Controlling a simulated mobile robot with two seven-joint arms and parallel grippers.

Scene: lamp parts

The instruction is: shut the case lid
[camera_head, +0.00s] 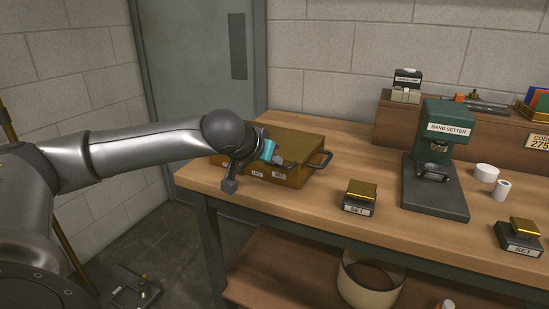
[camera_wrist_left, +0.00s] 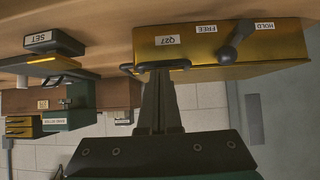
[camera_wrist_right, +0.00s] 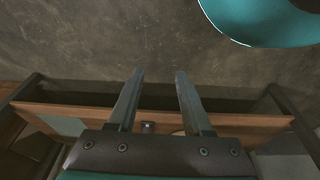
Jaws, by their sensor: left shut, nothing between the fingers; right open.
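The brass-coloured case (camera_head: 292,146) sits at the left end of the workbench, its lid lying flat on top; I cannot tell if a thin gap remains. A dark handle (camera_head: 323,160) sticks out at its right. In the left wrist view the case front (camera_wrist_left: 200,47), upside down, carries Q27, FREE and HOLD labels and a dark lever (camera_wrist_left: 235,42) between FREE and HOLD. My left gripper (camera_head: 288,164) is shut and empty at the case front; its fingertips (camera_wrist_left: 158,72) are by the handle, contact unclear. My right gripper (camera_wrist_right: 159,75) is open and empty, outside the head view.
A green band setter (camera_head: 437,150) stands right of the case. Brass-topped SET blocks (camera_head: 360,195) and white rolls (camera_head: 485,173) are on the bench (camera_head: 270,202). Bare bench lies between case and nearer block.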

